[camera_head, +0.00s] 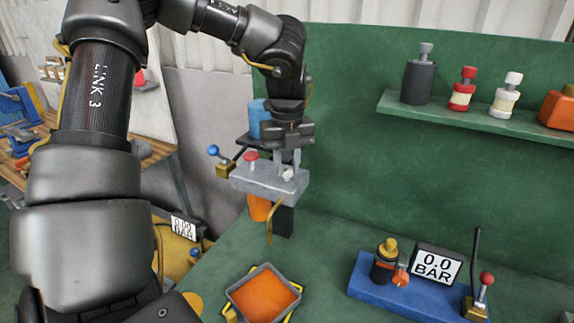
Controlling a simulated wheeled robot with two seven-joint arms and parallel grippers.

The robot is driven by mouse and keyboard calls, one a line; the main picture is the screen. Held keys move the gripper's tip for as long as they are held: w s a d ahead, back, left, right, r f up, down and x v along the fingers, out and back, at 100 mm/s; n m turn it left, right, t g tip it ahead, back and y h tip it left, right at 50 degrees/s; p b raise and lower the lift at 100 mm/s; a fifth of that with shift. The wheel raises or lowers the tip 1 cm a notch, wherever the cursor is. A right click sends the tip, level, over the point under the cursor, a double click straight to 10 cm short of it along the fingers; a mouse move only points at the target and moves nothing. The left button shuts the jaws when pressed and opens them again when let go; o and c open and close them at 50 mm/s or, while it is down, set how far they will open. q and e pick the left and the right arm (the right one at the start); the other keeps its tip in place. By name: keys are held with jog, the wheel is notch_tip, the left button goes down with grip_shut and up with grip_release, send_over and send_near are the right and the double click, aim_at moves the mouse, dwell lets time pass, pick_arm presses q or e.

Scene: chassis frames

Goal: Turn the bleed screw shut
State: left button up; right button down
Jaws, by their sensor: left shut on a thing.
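A grey block (262,179) stands raised above the green bench, with a red-capped knob (250,158) on its top left. A small pale screw (287,173), seemingly the bleed screw, sits on its top right. My left gripper (288,164) points straight down over that screw, its fingers shut around its top. The fingers hide part of the screw, and I cannot tell how far it is turned. A thin yellow tube (269,228) hangs below the block. My right gripper is out of view.
An orange-filled tray (264,293) sits on the bench below. At right, a blue base (366,287) carries a display (436,264) reading 0.0 BAR and a red-balled lever (486,281). A blue-balled lever (214,151) juts left of the block. A green shelf (480,122) holds bottles.

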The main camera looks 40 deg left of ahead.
aim_at(287, 168)
pick_arm(q)
jog(key=shift+m, duration=0.4)
jog(key=o, duration=1)
jog(key=shift+r, duration=0.1)
notch_tip(287, 168, up, 11)
jog(key=shift+f+p, duration=0.2)
jog(key=shift+p, duration=0.2)
